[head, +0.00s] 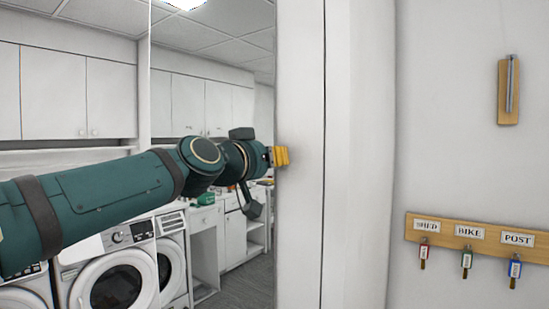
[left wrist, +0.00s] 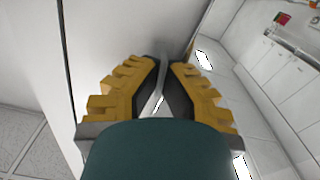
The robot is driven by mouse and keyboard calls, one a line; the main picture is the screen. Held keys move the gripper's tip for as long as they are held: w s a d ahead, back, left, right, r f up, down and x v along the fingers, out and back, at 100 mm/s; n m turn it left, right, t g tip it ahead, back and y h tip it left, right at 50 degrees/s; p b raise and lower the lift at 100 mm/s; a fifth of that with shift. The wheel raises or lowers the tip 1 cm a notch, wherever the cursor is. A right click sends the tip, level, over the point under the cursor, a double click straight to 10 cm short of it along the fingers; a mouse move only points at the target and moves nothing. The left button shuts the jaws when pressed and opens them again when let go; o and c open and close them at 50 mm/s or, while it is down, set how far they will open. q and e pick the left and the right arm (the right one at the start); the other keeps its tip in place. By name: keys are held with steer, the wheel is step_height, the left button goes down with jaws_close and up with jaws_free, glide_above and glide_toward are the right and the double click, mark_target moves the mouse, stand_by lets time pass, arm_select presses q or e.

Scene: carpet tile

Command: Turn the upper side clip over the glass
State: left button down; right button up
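My left arm reaches in from the left in the head view. Its gripper (head: 281,156) has yellow fingers at the edge of a white upright panel (head: 300,230). In the left wrist view the fingertips of this gripper (left wrist: 166,62) are close together, with a narrow gap. A thin pale grey sliver (left wrist: 158,88) shows between the fingers; I cannot tell whether it is the clip or an edge behind. The upper side clip is not clearly visible and may be hidden by the fingers. A pane of glass seems to begin at a thin upright edge (head: 150,75). My right gripper is in neither view.
Washing machines (head: 118,280) and white cabinets (head: 110,95) stand behind my arm at the left. On the right wall hang a wooden key rack (head: 457,231) with labelled keys and a small wooden plaque (head: 508,92) with a metal rod.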

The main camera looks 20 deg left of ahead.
arm_select(q)
steer(key=n, duration=0.3)
steer(key=shift+a+n, duration=0.1)
steer(key=shift+n, duration=0.3)
steer(key=n, duration=0.4)
steer(key=shift+n+p, duration=0.3)
steer(key=shift+p, duration=0.1)
steer(key=n, duration=0.3)
steer(key=shift+a+n, duration=0.1)
steer(key=shift+n, duration=0.2)
steer(key=shift+f+n+p, duration=0.1)
steer(key=shift+n+p, duration=0.4)
steer(key=shift+n, duration=1.4)
steer(key=c, duration=1.1)
jaws_free()
steer(key=shift+w, duration=0.1)
steer(key=shift+c, duration=0.2)
steer(key=v, duration=1.2)
